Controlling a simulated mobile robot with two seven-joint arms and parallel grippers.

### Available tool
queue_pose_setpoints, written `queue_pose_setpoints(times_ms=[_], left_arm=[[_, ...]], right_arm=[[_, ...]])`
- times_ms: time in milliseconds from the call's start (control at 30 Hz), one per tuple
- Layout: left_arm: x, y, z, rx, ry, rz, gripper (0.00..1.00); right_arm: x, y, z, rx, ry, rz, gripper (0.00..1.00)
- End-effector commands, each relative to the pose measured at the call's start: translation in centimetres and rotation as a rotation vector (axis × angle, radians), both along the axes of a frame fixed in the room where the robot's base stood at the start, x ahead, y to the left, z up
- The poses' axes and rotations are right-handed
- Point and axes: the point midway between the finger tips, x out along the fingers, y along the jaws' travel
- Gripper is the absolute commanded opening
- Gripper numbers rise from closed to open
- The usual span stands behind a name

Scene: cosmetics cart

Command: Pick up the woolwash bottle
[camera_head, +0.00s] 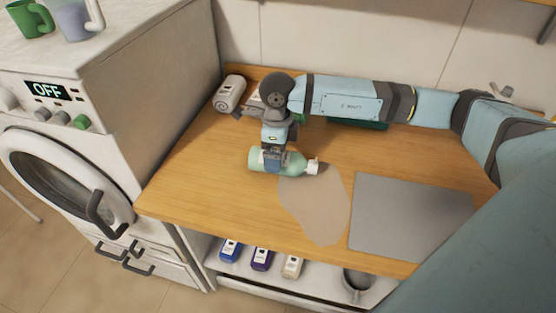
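A pale green bottle with a white cap (291,163) lies on its side on the wooden counter (185,190), its cap pointing right. I cannot read its label, so I cannot confirm that it is the woolwash. My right gripper (272,161) comes down from above over the bottle's middle, with a blue finger on its near side. The far finger is hidden, so I cannot tell whether the grip is closed. My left gripper is not in view.
A beige spill (318,208) spreads beside the bottle, with a grey mat (410,218) to its right. A washing machine (100,110) stands left. Several bottles (261,258) and a grey mug (357,284) sit on the lower shelf.

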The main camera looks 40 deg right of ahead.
Motion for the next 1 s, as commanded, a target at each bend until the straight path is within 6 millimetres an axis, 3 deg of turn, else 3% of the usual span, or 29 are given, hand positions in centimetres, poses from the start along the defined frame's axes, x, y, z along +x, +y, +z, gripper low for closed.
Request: queue_pose_setpoints(times_ms=[200,467,767,1000], left_arm=[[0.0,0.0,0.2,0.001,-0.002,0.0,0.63],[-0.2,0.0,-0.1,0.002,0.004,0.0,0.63],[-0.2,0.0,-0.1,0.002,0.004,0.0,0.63],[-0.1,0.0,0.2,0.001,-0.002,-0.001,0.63]], right_arm=[[-0.5,0.0,-2.7,0.001,0.001,0.0,0.97],[-0.5,0.0,-3.1,0.001,0.0,0.0,0.97],[-0.5,0.0,-3.0,0.001,0.0,0.0,0.34],[-0.4,0.0,-2.9,0.001,-0.001,0.0,0.33]])
